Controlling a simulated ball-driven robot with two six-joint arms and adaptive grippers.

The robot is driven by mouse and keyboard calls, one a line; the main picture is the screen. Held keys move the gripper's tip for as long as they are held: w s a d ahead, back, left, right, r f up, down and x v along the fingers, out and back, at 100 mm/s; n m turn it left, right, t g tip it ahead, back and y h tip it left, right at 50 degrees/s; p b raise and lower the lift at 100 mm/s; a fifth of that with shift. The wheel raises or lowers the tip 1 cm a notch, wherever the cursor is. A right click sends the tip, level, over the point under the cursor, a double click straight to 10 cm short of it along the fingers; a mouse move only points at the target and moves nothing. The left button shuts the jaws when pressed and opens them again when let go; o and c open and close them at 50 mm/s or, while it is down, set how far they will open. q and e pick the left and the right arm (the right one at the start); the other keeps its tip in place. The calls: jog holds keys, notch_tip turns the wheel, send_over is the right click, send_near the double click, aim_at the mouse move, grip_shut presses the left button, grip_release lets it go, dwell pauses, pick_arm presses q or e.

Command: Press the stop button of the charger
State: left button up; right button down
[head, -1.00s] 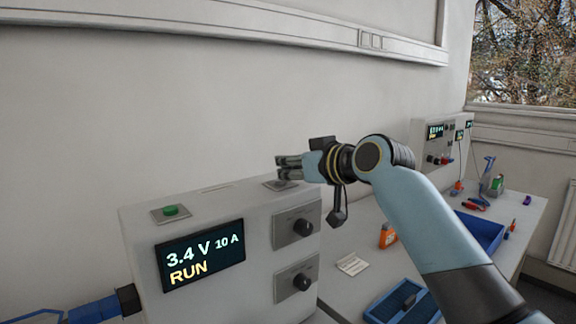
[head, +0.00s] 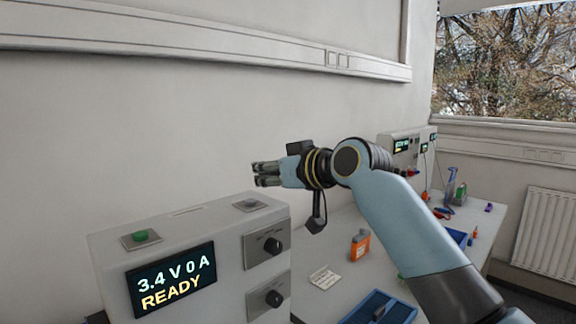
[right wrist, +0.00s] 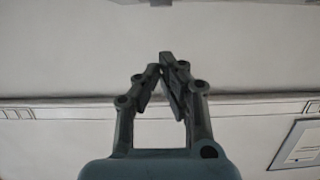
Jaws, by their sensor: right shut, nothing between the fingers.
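The charger (head: 225,255) is a light grey box at the lower left in the head view. Its display (head: 171,280) reads 3.4 V 0 A and READY. On its top are a green button (head: 140,237) at the left and a dark grey button on a square plate (head: 250,204) at the right. My right gripper (head: 258,174) is shut and empty, pointing left above the grey button, with a visible gap. In the right wrist view its fingers (right wrist: 163,75) come together in front of bare wall. My left gripper is out of view.
Two black knobs (head: 273,246) sit on the charger's front. On the bench to the right are an orange bottle (head: 360,246), a white note (head: 324,277) and a blue tray (head: 350,314). Another grey device (head: 390,145) stands further back. The wall is behind.

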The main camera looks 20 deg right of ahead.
jog(key=b+v, duration=0.1)
jog(key=v, duration=0.6)
jog(key=shift+f, duration=0.2)
jog(key=shift+d, duration=0.1)
